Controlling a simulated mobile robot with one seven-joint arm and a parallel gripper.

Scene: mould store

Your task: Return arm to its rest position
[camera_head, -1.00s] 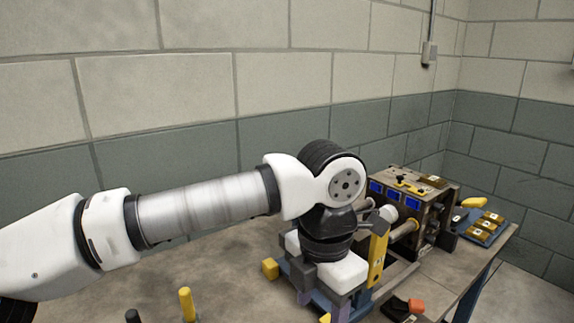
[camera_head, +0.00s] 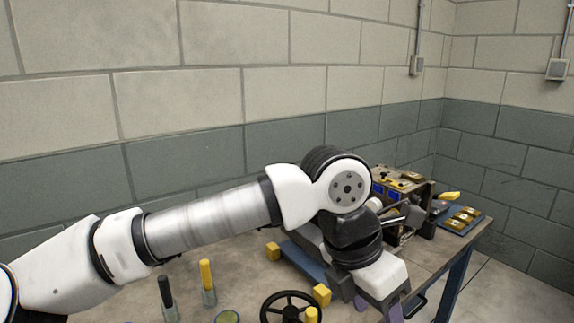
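My arm reaches from the lower left across the picture to the right, bent down at its black and white wrist. My gripper (camera_head: 380,306) hangs at the wrist's end, low in the right half of the view, over the bench. Its two purple-tipped fingers appear apart, with nothing visible between them. The wrist partly hides the blue-based equipment behind it.
The bench (camera_head: 240,277) carries a black handwheel (camera_head: 290,308), a black-handled tool (camera_head: 167,298), a yellow-handled tool (camera_head: 207,280) and yellow blocks (camera_head: 321,295). Walls close the back.

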